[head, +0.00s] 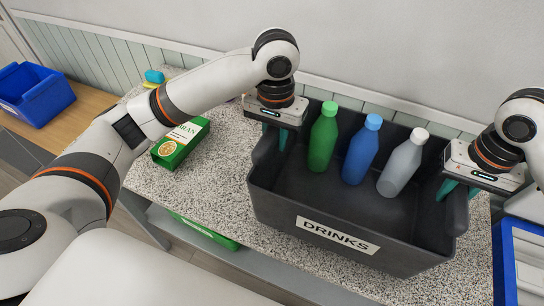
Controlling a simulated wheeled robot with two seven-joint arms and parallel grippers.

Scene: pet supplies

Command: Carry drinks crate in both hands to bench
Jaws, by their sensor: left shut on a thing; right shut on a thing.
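The dark grey drinks crate (283,216) with a white DRINKS label is at the speckled counter, right of centre in the head view. A green bottle (322,140), a blue bottle (361,152) and a grey bottle with a white cap (402,166) stand inside it, leaning a little in the picture. My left gripper (275,138) is shut on the crate's left end wall. My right gripper (458,188) is shut on its right end wall. The fingertips are partly hidden at the rim. I cannot tell whether the crate's base touches the counter.
The speckled counter (222,190) holds a green and white box (181,143) left of the crate. A blue bin (35,93) sits on a wooden surface at far left. A blue-edged container (516,255) stands close at right. The wall is behind.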

